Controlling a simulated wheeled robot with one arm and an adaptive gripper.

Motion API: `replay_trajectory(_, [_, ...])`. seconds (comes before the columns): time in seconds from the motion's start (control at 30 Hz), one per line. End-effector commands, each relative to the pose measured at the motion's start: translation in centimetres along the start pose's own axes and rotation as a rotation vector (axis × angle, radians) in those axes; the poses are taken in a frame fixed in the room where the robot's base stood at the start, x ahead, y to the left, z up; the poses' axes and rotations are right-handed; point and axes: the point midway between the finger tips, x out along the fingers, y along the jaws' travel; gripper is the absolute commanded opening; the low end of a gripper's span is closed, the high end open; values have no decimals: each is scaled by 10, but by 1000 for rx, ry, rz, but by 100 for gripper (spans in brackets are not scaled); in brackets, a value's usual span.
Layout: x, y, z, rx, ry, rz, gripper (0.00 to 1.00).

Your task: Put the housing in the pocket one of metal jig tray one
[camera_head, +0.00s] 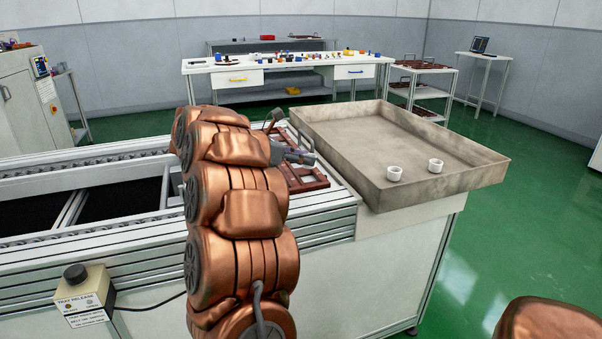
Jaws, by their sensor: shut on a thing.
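My gripper (297,156) is partly in view past my copper-coloured arm, low over a reddish-brown metal jig tray (309,184) on the conveyor. It is shut on the housing, which is mostly hidden by the gripper and arm. I cannot tell whether the housing touches the jig tray. The tray's pockets are largely hidden behind my arm, so I cannot make out pocket one. Two white, round, cup-like housings stand in the large shallow bin, one on the left (394,174) and one on the right (435,166).
The large grey-beige bin (443,187) stands right of the jig tray, its raised wall close by. The conveyor frame (95,232) runs left. A button box (84,296) sits at its front. A workbench (300,63) and a rack of brown trays (424,92) stand behind.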

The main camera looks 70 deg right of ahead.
Motion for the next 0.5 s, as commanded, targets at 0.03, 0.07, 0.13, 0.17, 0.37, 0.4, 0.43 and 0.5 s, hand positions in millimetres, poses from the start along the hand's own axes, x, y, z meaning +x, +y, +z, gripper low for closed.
replay_trajectory(0.03, [1,0,-2,-1,0,-1,19])
replay_trajectory(0.07, [2,0,-4,-1,0,0,19])
replay_trajectory(0.13, [4,0,-10,-3,0,-1,19])
replay_trajectory(0.17, [6,0,-13,-3,0,-1,19])
replay_trajectory(0.37, [14,1,-36,-7,0,-2,16])
replay_trajectory(0.4, [14,2,-38,-5,0,-1,15])
replay_trajectory(0.43, [14,2,-38,-4,0,0,15])
replay_trajectory(0.5, [14,2,-37,-3,0,1,15])
